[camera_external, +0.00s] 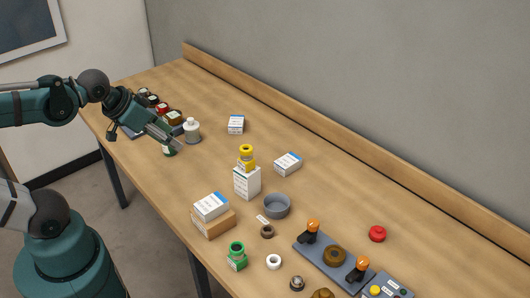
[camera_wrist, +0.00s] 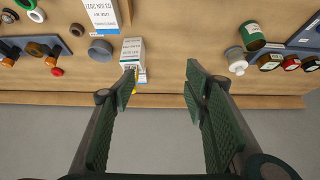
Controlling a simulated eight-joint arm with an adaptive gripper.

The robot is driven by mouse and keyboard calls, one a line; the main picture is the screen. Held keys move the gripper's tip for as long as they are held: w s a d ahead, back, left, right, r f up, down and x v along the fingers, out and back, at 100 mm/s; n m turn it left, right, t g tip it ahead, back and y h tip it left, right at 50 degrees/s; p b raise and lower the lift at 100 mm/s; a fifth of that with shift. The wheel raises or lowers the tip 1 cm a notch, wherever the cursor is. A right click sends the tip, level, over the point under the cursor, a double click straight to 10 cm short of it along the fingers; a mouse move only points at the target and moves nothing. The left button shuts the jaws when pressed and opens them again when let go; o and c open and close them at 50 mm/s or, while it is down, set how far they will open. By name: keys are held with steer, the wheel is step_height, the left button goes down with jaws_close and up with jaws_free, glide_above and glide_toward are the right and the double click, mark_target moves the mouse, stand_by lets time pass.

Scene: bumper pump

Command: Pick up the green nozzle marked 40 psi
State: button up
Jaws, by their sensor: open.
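A green nozzle (camera_external: 236,258) with a ring-shaped top and a pale label stands near the table's front edge in the external view; its marking is too small to read. A green part (camera_wrist: 25,3), apparently the same nozzle, is cut off at the top left edge of the wrist view. My gripper (camera_external: 176,146) is over the far left part of the table, well away from the nozzle. In the wrist view my gripper (camera_wrist: 162,72) has its fingers wide apart with nothing between them.
A dark green container (camera_external: 169,151) and a white bottle (camera_external: 192,131) are close to my gripper. A yellow-topped item stands on a white box (camera_external: 246,183) mid-table. A white box on a brown box (camera_external: 214,224), a grey bowl (camera_external: 277,206) and a white ring (camera_external: 273,262) surround the nozzle.

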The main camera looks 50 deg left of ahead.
steer(key=shift+d, duration=0.1)
steer(key=m+g+h+b, duration=0.1)
steer(key=m+g+h, duration=0.45)
steer(key=m, duration=1.15)
glide_toward(234, 246)
steer(key=shift+g+y, duration=0.55)
steer(key=shift+g, duration=0.1)
steer(key=d+f, duration=0.1)
steer(key=w+d+f, duration=0.1)
steer(key=f, duration=0.3)
steer(key=shift+w+d+f, duration=0.2)
steer(key=shift+w+d, duration=0.15)
steer(key=shift+d, duration=0.05)
steer(key=shift+s+d+f+m, duration=0.2)
steer(key=shift+d+f+m, duration=0.05)
steer(key=shift+d+m, duration=0.15)
steer(key=shift+a, duration=0.1)
steer(key=shift+b+x, duration=0.4)
steer(key=shift+x, duration=0.95)
